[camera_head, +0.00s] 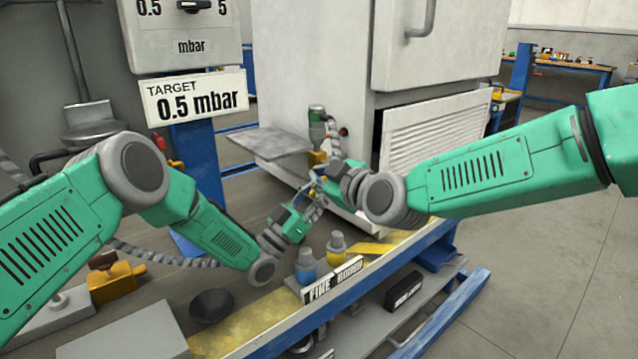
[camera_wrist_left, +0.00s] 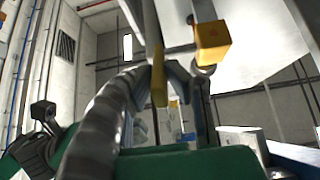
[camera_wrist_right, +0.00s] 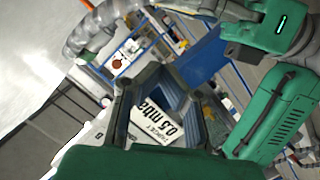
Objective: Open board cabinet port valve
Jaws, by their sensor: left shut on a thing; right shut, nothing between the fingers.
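The board cabinet (camera_head: 310,45) is a tall pale cabinet at the centre of the head view, with a louvred panel at lower right. At its lower front is a port fitting with a green and grey cylinder (camera_head: 317,128) and a yellow piece (camera_head: 316,158). My left gripper (camera_head: 318,190) is at the fitting, partly hidden by my right wrist. In the left wrist view my left gripper (camera_wrist_left: 172,78) is shut on a yellow handle (camera_wrist_left: 159,86), beside a yellow block (camera_wrist_left: 212,42).
A gauge panel (camera_head: 180,30) and a sign reading "TARGET 0.5 mbar" (camera_head: 195,98) stand at upper left. Open floor (camera_head: 540,250) lies to the right.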

